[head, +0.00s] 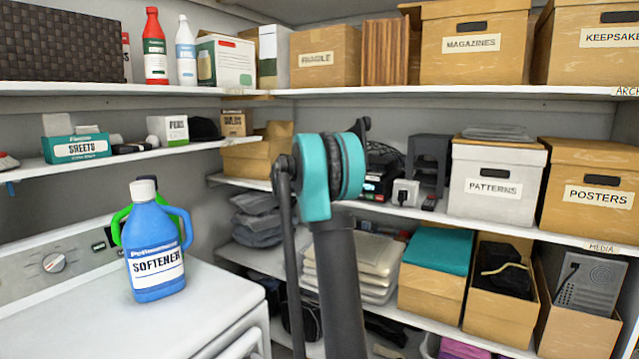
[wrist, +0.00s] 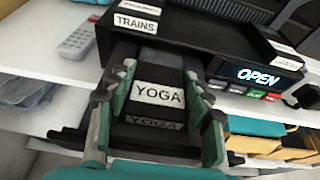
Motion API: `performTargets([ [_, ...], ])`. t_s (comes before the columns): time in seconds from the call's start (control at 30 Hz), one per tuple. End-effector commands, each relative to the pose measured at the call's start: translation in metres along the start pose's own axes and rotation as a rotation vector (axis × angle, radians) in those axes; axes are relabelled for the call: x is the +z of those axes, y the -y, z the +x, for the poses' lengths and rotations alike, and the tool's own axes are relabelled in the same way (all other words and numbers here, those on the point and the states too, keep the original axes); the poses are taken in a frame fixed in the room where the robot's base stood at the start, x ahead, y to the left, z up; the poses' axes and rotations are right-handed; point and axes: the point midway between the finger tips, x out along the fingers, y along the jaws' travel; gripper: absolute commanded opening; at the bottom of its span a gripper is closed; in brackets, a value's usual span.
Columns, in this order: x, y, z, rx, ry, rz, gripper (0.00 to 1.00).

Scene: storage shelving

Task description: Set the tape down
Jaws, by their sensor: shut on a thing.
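A black tape (wrist: 152,106) labelled YOGA, on its face and again on its lower edge, fills the middle of the wrist view. My gripper (wrist: 158,112) has a green-and-grey finger on each side of it and is shut on it. The tape is in front of a black device (wrist: 200,35) with a lit OPEN display and coloured buttons. Whether the tape touches the device or shelf I cannot tell. In the head view my arm hides the gripper and tape; part of the device (head: 374,188) shows just right of the arm.
A TRAINS label (wrist: 135,18) shows at the device's upper left, and a grey remote (wrist: 76,43) lies on the white shelf further left. A white plug-like item (head: 405,192) and a PATTERNS box (head: 490,212) stand right of the device.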

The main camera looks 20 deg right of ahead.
Motion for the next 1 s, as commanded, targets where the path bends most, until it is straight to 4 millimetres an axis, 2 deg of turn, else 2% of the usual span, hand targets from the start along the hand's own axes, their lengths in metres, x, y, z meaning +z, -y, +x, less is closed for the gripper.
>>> performTargets([
  [0.03,-0.002,0.000,0.000,-0.001,-0.003,0.002,0.55],
  [0.17,-0.002,0.000,0.001,-0.001,-0.004,0.002,0.71],
  [0.2,-0.002,0.000,0.001,-0.001,-0.004,0.002,0.72],
  [0.6,0.003,0.000,-0.002,-0.001,-0.003,0.002,0.72],
  [0.77,0.003,-0.001,-0.025,0.003,-0.003,0.001,0.72],
  [1.0,0.003,0.000,-0.076,0.002,-0.002,0.001,0.72],
])
